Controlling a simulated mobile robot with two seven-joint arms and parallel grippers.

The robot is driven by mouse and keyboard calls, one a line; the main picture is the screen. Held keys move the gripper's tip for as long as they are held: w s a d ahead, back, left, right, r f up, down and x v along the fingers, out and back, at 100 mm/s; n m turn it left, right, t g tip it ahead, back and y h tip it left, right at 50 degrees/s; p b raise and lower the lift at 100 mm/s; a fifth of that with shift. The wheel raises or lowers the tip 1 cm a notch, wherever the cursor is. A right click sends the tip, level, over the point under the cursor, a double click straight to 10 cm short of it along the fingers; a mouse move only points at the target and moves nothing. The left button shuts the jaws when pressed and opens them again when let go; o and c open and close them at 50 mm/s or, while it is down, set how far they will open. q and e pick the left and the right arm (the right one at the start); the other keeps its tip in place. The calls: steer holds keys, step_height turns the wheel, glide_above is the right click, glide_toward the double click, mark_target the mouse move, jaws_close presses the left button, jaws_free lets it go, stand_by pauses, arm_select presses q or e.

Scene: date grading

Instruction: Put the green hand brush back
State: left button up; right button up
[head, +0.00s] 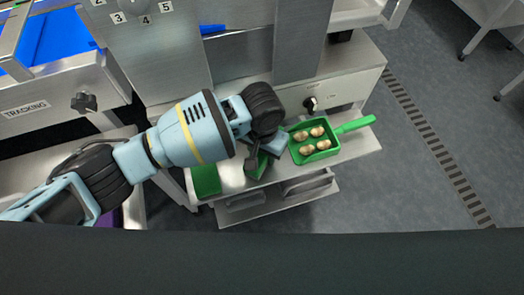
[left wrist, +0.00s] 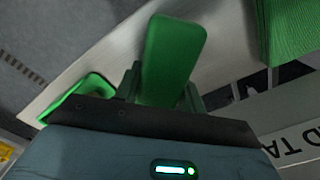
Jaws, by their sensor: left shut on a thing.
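My left gripper (head: 263,152) is over the white shelf, shut on the green hand brush (head: 257,166), which is mostly hidden behind the gripper in the head view. In the left wrist view the brush (left wrist: 174,52) is a rounded green piece between the two dark fingers (left wrist: 162,88), pointing away from the palm. I cannot tell whether the brush touches the shelf. My right gripper is not in view.
A green dustpan (head: 297,157) holding several brown dates lies right of the gripper, its handle (head: 355,125) pointing right. A green block (head: 206,180) is at left on the shelf (head: 232,178). Steel panels (head: 240,50) rise behind. Open floor (head: 430,170) is at right.

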arm_select(q)
steer(key=o, duration=0.8)
steer(key=shift+f, duration=0.15)
steer(key=shift+o, duration=1.1)
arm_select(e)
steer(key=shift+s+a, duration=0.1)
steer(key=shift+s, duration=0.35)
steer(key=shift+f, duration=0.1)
arm_select(q)
step_height(320, 180, up, 11)
steer(key=shift+r+p, duration=0.1)
steer(key=shift+p, duration=1)
steer(key=shift+r, duration=0.55)
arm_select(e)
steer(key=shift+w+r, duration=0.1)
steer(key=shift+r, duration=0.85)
